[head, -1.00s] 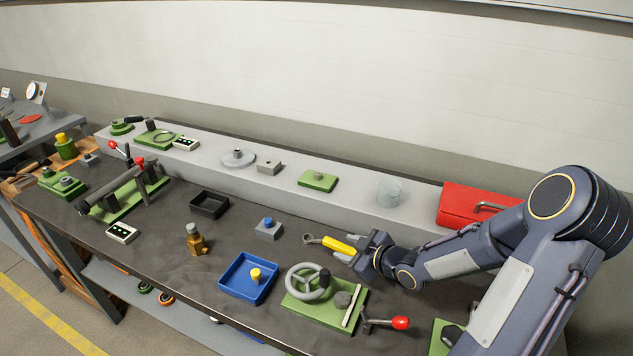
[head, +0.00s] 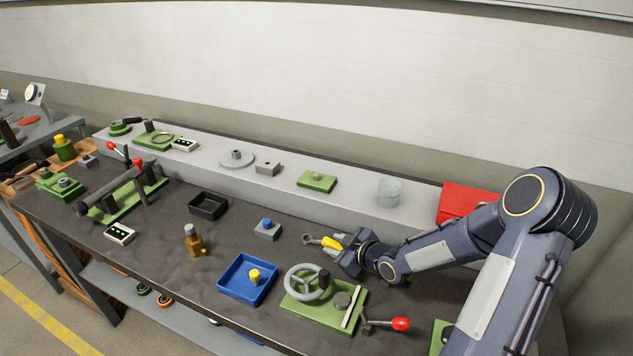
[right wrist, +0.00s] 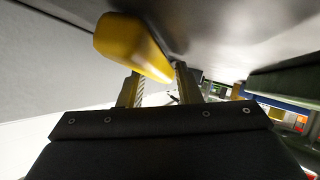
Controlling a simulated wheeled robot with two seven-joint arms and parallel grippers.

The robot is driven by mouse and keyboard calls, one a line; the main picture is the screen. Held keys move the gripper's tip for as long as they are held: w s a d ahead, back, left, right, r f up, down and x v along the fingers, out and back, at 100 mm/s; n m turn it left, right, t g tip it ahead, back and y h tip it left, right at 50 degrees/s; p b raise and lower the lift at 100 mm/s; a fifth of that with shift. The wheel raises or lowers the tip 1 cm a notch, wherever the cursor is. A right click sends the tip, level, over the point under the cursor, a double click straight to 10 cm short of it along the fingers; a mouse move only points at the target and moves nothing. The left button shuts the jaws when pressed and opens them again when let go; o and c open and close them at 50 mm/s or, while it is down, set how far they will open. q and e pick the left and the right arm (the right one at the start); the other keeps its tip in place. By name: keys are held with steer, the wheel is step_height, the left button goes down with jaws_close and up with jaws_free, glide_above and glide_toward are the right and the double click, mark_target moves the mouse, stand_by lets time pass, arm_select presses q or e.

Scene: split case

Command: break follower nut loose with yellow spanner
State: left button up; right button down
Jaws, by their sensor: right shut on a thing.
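My right gripper (head: 345,252) is shut on the yellow spanner (head: 331,243) by its handle. The spanner's grey head points left, just above or on the bench; I cannot tell which. In the right wrist view the yellow handle (right wrist: 132,45) lies across the fingers and the spanner's head is hidden. A brass fitting with a grey top (head: 193,240) stands upright to the left, well apart from the spanner. I cannot tell for sure which part is the follower nut. My left gripper is not in view.
A blue tray (head: 233,293) and a green plate with a handwheel (head: 303,284) lie in front of the spanner. A grey block with a blue knob (head: 268,230) stands left of it. A red toolbox (head: 460,203) is on the back ledge. Bench around the brass fitting is clear.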

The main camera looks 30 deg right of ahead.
mark_target(336, 246)
stand_by(0.5)
step_height(336, 246, up, 6)
steer(key=p, duration=0.5)
